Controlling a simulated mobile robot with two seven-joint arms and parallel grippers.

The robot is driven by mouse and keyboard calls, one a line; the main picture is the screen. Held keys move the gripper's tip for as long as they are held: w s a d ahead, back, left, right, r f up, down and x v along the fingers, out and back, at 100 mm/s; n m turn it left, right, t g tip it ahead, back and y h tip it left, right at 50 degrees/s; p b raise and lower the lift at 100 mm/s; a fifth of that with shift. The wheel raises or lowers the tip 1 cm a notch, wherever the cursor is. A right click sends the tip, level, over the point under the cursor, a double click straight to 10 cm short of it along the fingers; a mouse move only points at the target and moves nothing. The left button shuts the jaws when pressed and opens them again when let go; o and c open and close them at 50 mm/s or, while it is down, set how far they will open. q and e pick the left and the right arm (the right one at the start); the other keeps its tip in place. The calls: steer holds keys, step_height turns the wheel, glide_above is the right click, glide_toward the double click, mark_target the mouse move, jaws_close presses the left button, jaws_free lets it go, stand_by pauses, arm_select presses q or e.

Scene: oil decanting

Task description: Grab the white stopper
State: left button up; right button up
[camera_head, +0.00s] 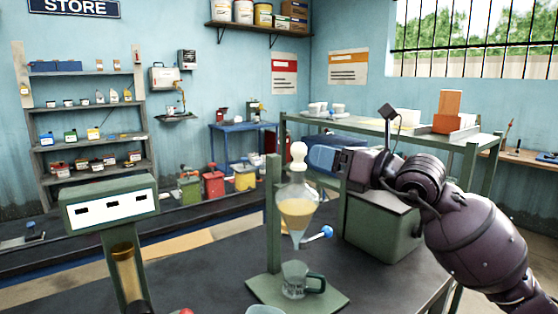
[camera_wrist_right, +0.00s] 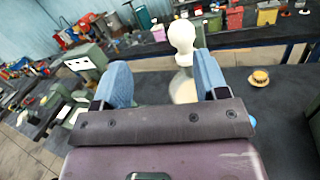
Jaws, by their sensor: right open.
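The white stopper (camera_head: 298,151) sits upright in the top of a glass separating funnel (camera_head: 297,205) that holds yellow liquid. In the right wrist view the stopper (camera_wrist_right: 182,38) stands beyond and between the blue fingers. My right gripper (camera_head: 318,158) comes in from the right in the head view, its blue fingers just right of the stopper. It also shows in the wrist view (camera_wrist_right: 162,82), open and empty, with the fingers apart. The funnel's lower part is hidden by the gripper there. My left gripper is not in view.
A glass mug (camera_head: 296,280) stands under the funnel on the green stand's base (camera_head: 262,290). A blue-handled tap (camera_head: 320,234) sticks out to the right. A green box (camera_head: 383,228) stands behind right; a green gauge post (camera_head: 112,206) stands left.

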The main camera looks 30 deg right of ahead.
mark_target(292, 148)
steer(key=shift+m+h, duration=0.5)
steer(key=shift+h, duration=0.2)
steer(key=w, duration=0.3)
steer(key=w+f, duration=0.1)
steer(key=w, duration=0.1)
steer(key=shift+w+a+f, duration=0.1)
steer(key=shift+w+f, duration=0.05)
steer(key=shift+w, duration=0.25)
steer(key=x, duration=0.4)
steer(key=shift+w+r+p, duration=0.3)
steer(key=shift+w+f, duration=0.1)
steer(key=shift+w, duration=0.35)
steer(key=c, duration=1.1)
